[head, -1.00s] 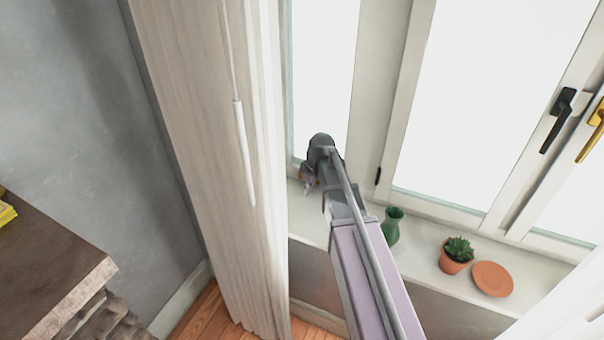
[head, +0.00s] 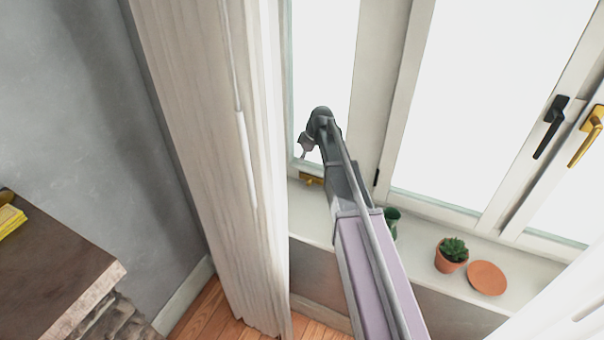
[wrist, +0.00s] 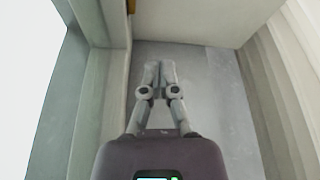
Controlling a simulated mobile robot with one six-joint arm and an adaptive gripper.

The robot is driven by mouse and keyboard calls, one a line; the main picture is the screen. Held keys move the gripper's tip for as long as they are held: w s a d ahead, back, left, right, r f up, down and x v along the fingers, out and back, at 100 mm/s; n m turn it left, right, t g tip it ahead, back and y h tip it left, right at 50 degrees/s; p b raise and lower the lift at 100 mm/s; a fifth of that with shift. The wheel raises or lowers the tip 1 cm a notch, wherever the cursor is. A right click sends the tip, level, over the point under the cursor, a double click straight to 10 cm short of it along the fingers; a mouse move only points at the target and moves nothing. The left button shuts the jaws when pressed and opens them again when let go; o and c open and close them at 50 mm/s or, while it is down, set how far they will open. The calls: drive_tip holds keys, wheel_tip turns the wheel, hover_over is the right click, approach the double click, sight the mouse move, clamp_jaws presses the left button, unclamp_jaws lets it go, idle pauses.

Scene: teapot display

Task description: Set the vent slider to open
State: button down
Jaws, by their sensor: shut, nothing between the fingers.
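A small brass-yellow fitting, which looks like the vent slider (head: 311,179), sits low on the window frame at the left end of the sill, just behind the curtain's edge. Its setting is too small to read. A bit of yellow, likely the same fitting (wrist: 131,6), shows at the top edge of the wrist view. My gripper (head: 304,151) is above the fitting and apart from it in the head view. In the wrist view my gripper (wrist: 158,66) has its two fingers together with nothing between them.
A pale curtain (head: 200,170) hangs close on the left. The sill (head: 412,250) holds a green vase (head: 392,222), a potted succulent (head: 452,254) and a terracotta saucer (head: 487,278). Black (head: 551,127) and brass (head: 587,136) window handles are at right.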

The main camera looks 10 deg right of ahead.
sight(310, 184)
drive_tip(key=shift+f, duration=0.1)
drive_tip(key=b+x, duration=0.9)
drive_tip(key=x, duration=0.1)
drive_tip(key=shift+b, duration=0.35)
drive_tip(key=shift+s+d+f, duration=0.1)
drive_tip(key=shift+s+d, duration=0.2)
drive_tip(key=shift+d, duration=0.3)
drive_tip(key=shift+s+d, duration=0.25)
drive_tip(key=shift+d, duration=0.35)
drive_tip(key=shift+s+d+f, duration=0.1)
drive_tip(key=shift+s+d, duration=0.2)
drive_tip(key=shift+d, duration=0.3)
drive_tip(key=shift+s+d, duration=0.5)
drive_tip(key=shift+d, duration=0.2)
drive_tip(key=shift+s+d, duration=0.5)
drive_tip(key=shift+d, duration=0.2)
drive_tip(key=shift+w+a, duration=0.1)
